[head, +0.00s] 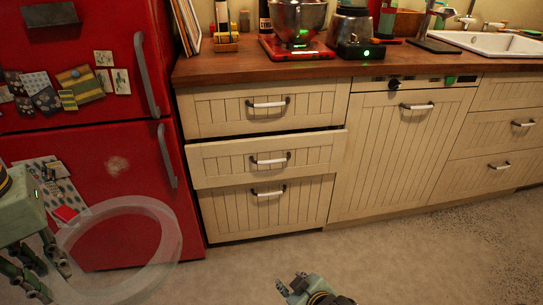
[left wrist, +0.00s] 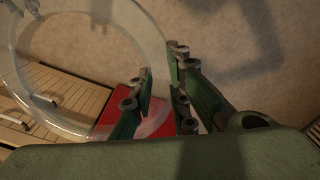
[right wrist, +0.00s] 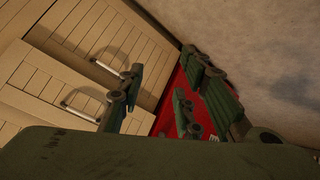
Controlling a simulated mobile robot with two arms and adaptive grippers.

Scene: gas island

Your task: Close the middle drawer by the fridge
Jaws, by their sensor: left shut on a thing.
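The middle drawer (head: 225,163) beside the red fridge (head: 95,140) stands pulled out a little, its front forward of the drawers above and below. A dark gap shows along its top edge. Its white bar handle (head: 271,161) is clear of both grippers. My left gripper (head: 45,268) is low in front of the fridge, shut on a large clear ring (head: 172,240). The ring also shows in the left wrist view (left wrist: 35,97). My right gripper (head: 290,286) is at the bottom middle, above the floor and apart from the drawers. Its fingers look open and empty in the right wrist view (right wrist: 155,100).
The upper drawer (head: 220,112) and lower drawer (head: 225,212) look shut. The wooden counter (head: 225,68) holds a red scale with a metal bowl and a blender base. A wide cabinet front (head: 395,150) is to the right. The floor (head: 400,255) in front is clear.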

